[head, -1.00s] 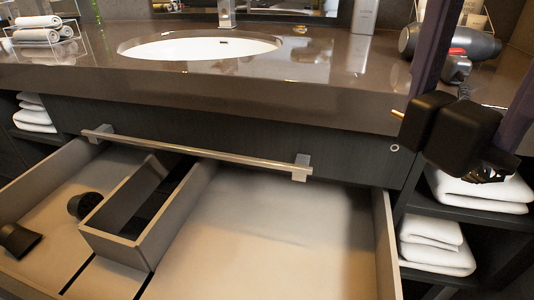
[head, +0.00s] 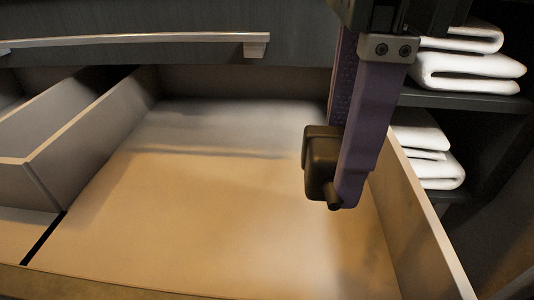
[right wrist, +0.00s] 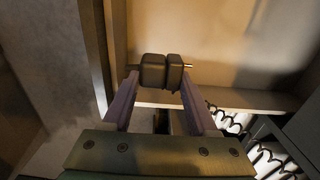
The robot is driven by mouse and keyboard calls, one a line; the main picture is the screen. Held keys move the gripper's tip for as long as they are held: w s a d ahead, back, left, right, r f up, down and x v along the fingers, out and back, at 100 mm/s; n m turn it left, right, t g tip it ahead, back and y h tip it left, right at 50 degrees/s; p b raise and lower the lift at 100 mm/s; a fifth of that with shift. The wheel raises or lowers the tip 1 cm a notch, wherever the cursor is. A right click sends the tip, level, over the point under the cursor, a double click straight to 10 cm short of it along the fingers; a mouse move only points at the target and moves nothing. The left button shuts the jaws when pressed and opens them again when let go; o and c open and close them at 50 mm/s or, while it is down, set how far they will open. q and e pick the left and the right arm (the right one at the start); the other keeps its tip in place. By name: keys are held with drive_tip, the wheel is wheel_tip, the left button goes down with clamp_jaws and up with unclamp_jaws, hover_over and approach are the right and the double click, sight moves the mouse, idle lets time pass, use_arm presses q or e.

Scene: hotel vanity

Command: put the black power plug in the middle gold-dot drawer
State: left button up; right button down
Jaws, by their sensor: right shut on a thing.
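The black power plug (head: 318,160) is held between the fingers of my right gripper (head: 337,178). In the right wrist view the plug (right wrist: 153,72) sits across both fingertips, with a gold prong pointing right. The gripper points down, with the plug over the right part of an open drawer (head: 220,215), close to its right side wall. I cannot tell whether the plug touches the drawer floor. No gold dot shows on the visible parts of this drawer. My left gripper is not in view.
A box-like divider (head: 85,135) stands at the drawer's left. The wide floor between it and the plug is bare. A long metal handle (head: 150,40) runs above the drawer's back. White towels (head: 465,70) lie on shelves at the right.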

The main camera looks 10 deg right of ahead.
drive_tip(key=b, duration=0.3)
hover_over(313, 267)
wheel_tip(313, 267, down, 10)
drive_tip(key=shift+r, duration=0.1)
wheel_tip(313, 267, down, 4)
drive_tip(key=shift+f+b, duration=0.1)
drive_tip(key=shift+b, duration=1)
drive_tip(key=shift+c, duration=0.9)
unclamp_jaws()
